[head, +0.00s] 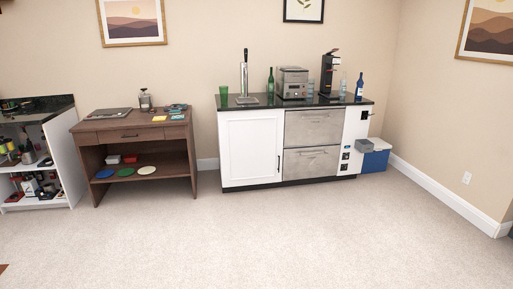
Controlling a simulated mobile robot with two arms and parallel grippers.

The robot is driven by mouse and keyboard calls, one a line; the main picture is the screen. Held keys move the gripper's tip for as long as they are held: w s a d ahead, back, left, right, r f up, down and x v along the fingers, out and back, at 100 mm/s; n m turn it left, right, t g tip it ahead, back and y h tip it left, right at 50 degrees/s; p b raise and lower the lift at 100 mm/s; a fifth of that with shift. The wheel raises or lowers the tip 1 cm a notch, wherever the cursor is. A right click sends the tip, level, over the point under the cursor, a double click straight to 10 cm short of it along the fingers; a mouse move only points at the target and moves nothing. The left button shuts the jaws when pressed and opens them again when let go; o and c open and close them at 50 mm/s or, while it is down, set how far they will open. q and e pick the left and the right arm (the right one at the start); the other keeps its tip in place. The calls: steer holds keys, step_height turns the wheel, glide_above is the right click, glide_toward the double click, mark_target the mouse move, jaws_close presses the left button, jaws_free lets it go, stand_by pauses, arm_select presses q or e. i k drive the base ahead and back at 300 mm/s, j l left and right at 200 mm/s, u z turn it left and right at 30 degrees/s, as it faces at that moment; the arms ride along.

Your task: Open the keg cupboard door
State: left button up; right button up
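The bar counter with white fronts and a dark top stands against the back wall. Its white panelled cupboard door (250,150) is on the left, under the beer tap (244,76), and looks shut. A dark vertical handle (278,164) sits near the door's lower right edge. The tap suggests this is the keg cupboard, but no label shows. Neither of my grippers shows in the head view, and the counter is some way off across the floor.
Two steel drawers (312,129) adjoin the door. A wooden desk (132,137) stands to the left, with an open shelf unit (62,160) beyond it. A blue and white cooler (376,157) is at the right. The carpet (250,235) before the counter is clear.

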mark_target(251, 141)
steer(key=i, duration=4.65)
steer(key=i+z, duration=0.2)
steer(key=i, duration=0.35)
steer(key=i+j+z, duration=0.15)
steer(key=i, duration=0.45)
steer(key=j, duration=0.05)
